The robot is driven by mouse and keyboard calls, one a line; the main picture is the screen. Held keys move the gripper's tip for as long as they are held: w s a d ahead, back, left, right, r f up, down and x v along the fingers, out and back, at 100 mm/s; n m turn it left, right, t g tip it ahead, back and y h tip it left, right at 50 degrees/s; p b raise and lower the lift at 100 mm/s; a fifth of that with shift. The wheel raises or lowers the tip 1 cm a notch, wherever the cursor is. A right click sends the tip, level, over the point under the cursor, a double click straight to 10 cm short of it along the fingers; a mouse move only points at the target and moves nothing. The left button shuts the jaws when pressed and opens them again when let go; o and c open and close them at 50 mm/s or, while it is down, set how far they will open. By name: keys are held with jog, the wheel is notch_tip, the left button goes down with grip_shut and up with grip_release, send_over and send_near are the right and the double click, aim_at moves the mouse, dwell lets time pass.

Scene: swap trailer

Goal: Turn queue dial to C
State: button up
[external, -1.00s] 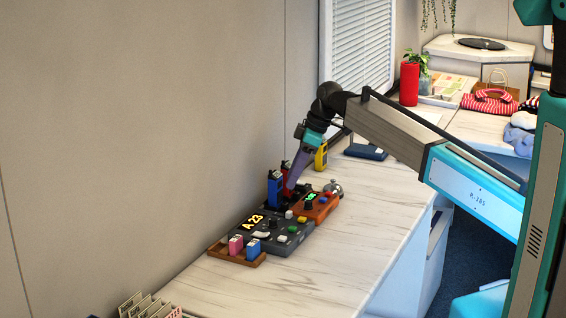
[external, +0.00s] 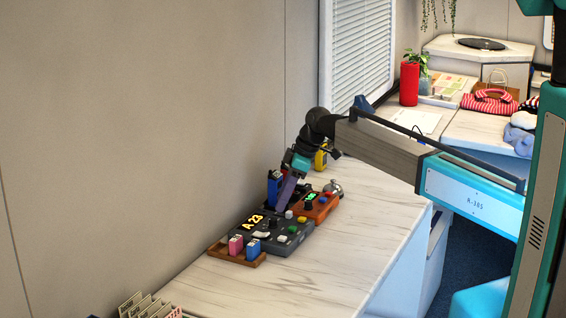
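The dark grey queue box (external: 289,246) stands on the counter, with a yellow lit display (external: 254,222) that reads A 23. A small black knob (external: 272,224) beside the display looks like the queue dial; its pointer and letters are too small to read. My gripper (external: 281,206), with purple fingers, points down just behind the grey box, close to its back edge and beside a blue upright item (external: 273,188). I cannot tell whether it touches anything or whether its fingers are apart.
An orange box (external: 326,212) with a black knob and green display stands right behind the grey box. A silver bell (external: 334,188) is beyond it. A wooden tray (external: 222,256) with pink and blue items sits in front. The counter (external: 350,240) to the right is clear.

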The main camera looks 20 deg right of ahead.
aim_at(273, 219)
jog(key=shift+p+x, duration=0.65)
jog(key=shift+x, duration=2.45)
grip_shut()
